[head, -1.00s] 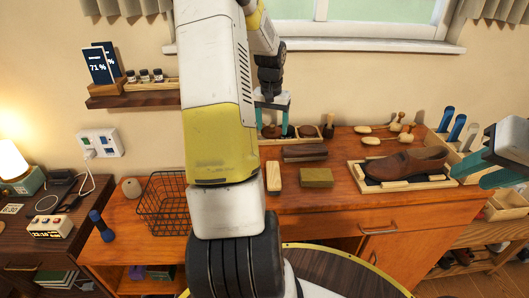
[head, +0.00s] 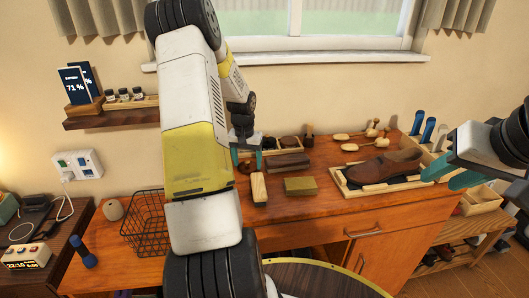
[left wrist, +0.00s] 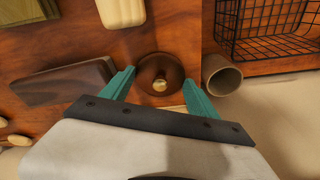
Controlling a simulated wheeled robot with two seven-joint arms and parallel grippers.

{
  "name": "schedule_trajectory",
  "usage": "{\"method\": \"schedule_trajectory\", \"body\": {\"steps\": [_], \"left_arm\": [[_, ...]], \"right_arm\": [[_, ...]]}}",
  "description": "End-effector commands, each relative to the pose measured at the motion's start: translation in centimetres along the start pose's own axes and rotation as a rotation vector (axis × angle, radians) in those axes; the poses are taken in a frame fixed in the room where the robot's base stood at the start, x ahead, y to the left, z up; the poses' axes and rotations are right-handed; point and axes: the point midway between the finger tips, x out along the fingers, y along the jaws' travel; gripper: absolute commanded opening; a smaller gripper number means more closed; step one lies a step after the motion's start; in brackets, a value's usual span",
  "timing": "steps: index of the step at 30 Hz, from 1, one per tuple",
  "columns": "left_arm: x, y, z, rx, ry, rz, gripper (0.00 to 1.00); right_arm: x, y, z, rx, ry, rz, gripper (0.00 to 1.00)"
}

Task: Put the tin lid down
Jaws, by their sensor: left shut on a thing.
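The tin lid (left wrist: 160,72) is dark brown and round with a brass knob. In the left wrist view it sits between the teal fingertips of my left gripper (left wrist: 158,86), which is shut on it. In the head view my left gripper (head: 246,160) is low over the desk, behind the pale brush block; the lid there is mostly hidden. I cannot tell whether the lid touches the desktop. My right gripper (head: 447,172) is open and empty, beside the brown shoe (head: 385,166).
A wire basket (head: 146,222) stands at the desk's left. A pale brush block (head: 259,188), an olive block (head: 300,186) and dark brushes (head: 288,163) lie close by. The shoe rests in a wooden tray (head: 350,188). The desk front is clear.

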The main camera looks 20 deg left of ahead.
Motion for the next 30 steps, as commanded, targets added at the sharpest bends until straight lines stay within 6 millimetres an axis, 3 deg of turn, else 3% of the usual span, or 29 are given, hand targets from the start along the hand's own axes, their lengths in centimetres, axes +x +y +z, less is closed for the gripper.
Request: {"method": "schedule_trajectory", "body": {"steps": [8,9,21,26,30], "left_arm": [[0.3,0.0,0.0,0.0,-0.001,0.0,0.31],[0.2,0.0,0.0,0.0,0.0,0.0,0.77],[-0.4,-0.1,-0.1,0.0,0.002,-0.001,0.78],[-2.9,-0.1,-0.1,-0.001,0.004,-0.002,0.78],[-6.0,-0.1,-0.1,-0.001,0.005,-0.003,0.78]], "right_arm": [[0.0,0.0,0.0,0.0,0.0,0.0,0.36],[0.0,0.0,0.0,0.0,0.0,0.0,0.36],[0.0,0.0,0.0,0.0,0.0,0.0,0.36],[0.0,0.0,0.0,0.0,0.0,0.0,0.36],[0.0,0.0,0.0,0.0,0.0,0.0,0.36]]}}
